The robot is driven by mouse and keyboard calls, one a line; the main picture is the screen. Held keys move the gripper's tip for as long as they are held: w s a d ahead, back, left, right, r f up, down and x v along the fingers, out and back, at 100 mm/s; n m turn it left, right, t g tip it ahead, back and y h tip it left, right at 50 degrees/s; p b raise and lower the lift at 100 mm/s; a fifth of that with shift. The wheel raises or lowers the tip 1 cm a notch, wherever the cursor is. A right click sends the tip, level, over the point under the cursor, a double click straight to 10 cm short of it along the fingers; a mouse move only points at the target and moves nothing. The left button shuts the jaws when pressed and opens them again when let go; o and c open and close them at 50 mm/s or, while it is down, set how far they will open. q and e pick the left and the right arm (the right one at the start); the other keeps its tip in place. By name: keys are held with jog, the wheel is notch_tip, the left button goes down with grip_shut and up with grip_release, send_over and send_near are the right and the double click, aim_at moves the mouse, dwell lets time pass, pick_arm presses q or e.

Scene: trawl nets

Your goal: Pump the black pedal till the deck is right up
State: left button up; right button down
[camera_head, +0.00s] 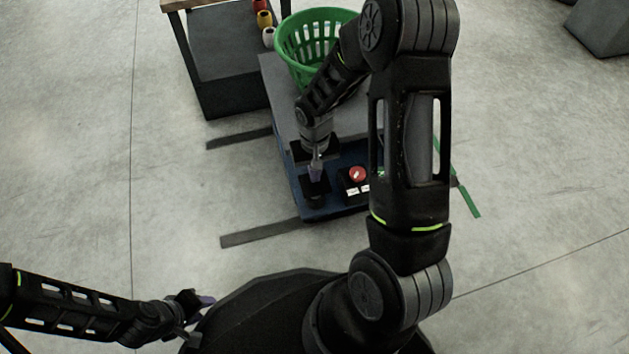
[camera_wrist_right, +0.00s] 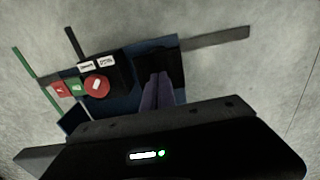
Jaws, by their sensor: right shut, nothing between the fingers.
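The black pedal (camera_head: 314,200) is at the near left end of a blue lift base (camera_head: 335,200). It also shows in the right wrist view (camera_wrist_right: 175,66). My right gripper (camera_head: 317,174) is shut and empty, pointing down at the pedal. Its purple fingertips (camera_wrist_right: 161,76) overlap the pedal in the right wrist view; I cannot tell whether they touch it. The grey deck (camera_head: 282,92) lies behind, partly hidden by my right arm; its height is hard to judge. My left gripper (camera_head: 195,312) is at lower left, its fingers apart, far from the pedal.
A red button (camera_head: 357,174) on a black box is just right of the pedal. A green basket (camera_head: 305,45) stands on the deck. A dark table (camera_head: 230,65) with several coloured spools is behind left. Grey strips (camera_head: 262,233) lie on the floor. The floor at left is clear.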

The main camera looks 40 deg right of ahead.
dwell(0.3)
jog(key=shift+f+b, duration=0.75)
jog(key=shift+f, duration=0.3)
jog(key=shift+f+b, duration=1.25)
jog(key=shift+f, duration=0.45)
jog(key=shift+r+p, duration=1.4)
jog(key=shift+r, duration=0.2)
jog(key=shift+r+p, duration=0.55)
jog(key=shift+r, duration=0.15)
jog(key=shift+f, duration=0.2)
